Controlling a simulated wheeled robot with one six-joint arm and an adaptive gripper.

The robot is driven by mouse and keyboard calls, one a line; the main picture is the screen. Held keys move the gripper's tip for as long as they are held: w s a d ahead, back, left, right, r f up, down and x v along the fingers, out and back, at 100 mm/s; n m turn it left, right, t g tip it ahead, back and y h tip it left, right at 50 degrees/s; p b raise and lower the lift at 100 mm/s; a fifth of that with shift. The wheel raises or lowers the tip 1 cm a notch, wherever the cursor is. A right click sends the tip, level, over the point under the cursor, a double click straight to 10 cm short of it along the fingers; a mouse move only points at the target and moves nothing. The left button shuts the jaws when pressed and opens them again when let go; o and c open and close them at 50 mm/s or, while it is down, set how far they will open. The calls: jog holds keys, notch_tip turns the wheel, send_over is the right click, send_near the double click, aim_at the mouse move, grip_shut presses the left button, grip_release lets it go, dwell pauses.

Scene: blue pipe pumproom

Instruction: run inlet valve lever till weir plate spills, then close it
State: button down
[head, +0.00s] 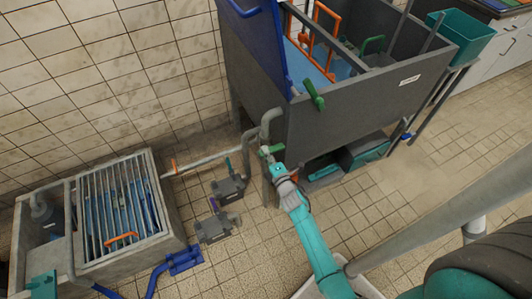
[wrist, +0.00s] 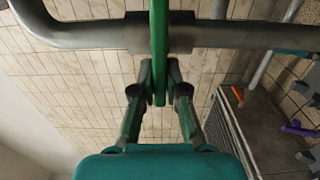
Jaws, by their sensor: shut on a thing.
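A green lever (wrist: 159,45), taken as the inlet valve lever, is on a grey pipe (wrist: 95,35) in the wrist view. My gripper (wrist: 161,92) is shut on the lever's lower end, one finger on each side. In the head view my gripper (head: 271,157) is at the pipe beside the dark grey tank (head: 340,118), and hides most of the lever. Blue water (head: 310,62) shows inside the tank near an orange frame (head: 318,38). I cannot tell which part is the weir plate, or whether water spills over it.
A stone basin (head: 130,250) with a metal grate (head: 118,205) stands at the left. Grey blocks with short levers (head: 228,188) sit on the floor between basin and tank. Tiled floor at right (head: 430,175) is clear.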

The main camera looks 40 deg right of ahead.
jog(key=shift+f, duration=0.1)
jog(key=c, duration=1.2)
grip_release()
jog(key=shift+s, duration=0.15)
jog(key=v, duration=1.1)
jog(key=shift+s+a, duration=0.2)
jog(key=shift+s, duration=0.15)
jog(key=s+a+r+m+y, duration=0.1)
jog(key=s+a+r+m, duration=0.25)
jog(key=s+a, duration=0.4)
jog(key=s+a+r+m+y, duration=0.1)
jog(key=s+a+r+m, duration=0.25)
jog(key=s+a, duration=0.4)
jog(key=s+a+r+m+g+y, duration=0.2)
jog(key=s+r+m, duration=0.6)
jog(key=s+r, duration=0.6)
jog(key=shift+a+g+y, duration=0.3)
jog(key=shift+a+y, duration=0.1)
jog(key=shift+y, duration=0.1)
